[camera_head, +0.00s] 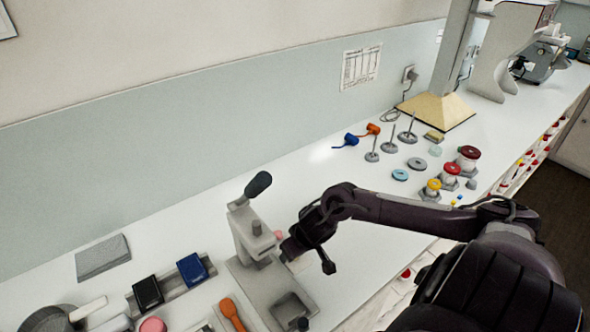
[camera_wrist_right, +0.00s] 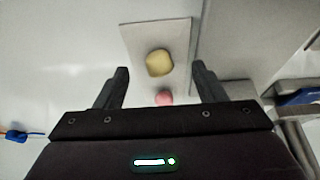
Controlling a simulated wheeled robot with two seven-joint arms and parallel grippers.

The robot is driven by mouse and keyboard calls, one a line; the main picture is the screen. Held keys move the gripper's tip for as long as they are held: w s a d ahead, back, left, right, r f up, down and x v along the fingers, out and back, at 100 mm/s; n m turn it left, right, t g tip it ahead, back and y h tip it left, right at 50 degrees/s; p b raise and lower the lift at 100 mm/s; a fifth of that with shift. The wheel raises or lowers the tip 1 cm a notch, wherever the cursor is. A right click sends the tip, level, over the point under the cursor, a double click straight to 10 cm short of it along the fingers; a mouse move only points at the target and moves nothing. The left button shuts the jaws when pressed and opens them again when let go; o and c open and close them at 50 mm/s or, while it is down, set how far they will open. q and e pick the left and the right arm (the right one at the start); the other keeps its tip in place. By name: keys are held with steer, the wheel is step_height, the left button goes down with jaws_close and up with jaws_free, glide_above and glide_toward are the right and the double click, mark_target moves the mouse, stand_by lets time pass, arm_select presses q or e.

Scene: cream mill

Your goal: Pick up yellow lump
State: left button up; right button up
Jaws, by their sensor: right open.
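The yellow lump (camera_wrist_right: 159,63) is small and rounded and lies on a pale square board (camera_wrist_right: 136,36) in the right wrist view. My right gripper (camera_wrist_right: 160,68) is open, with its fingertips to the left and right of the lump in that view and nothing held. I cannot tell how high above the lump it is. A pink lump (camera_wrist_right: 164,98) shows nearer the palm, between the fingers. In the head view my right gripper (camera_head: 308,250) is beside a grey press, and the yellow lump is hidden there. My left gripper is not in view.
The grey press (camera_head: 252,240) with a dark-handled lever stands close to the right gripper. Blue (camera_head: 192,268) and black blocks lie at lower left beside an orange tool (camera_head: 231,313). Spools (camera_head: 467,158) and stands sit further right. The counter behind the arm is mostly clear.

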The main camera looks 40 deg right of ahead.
steer(key=shift+w+f, duration=0.2)
steer(key=shift+f, duration=0.05)
steer(key=c, duration=1)
steer(key=shift+r, duration=0.15)
steer(key=shift+c, duration=0.2)
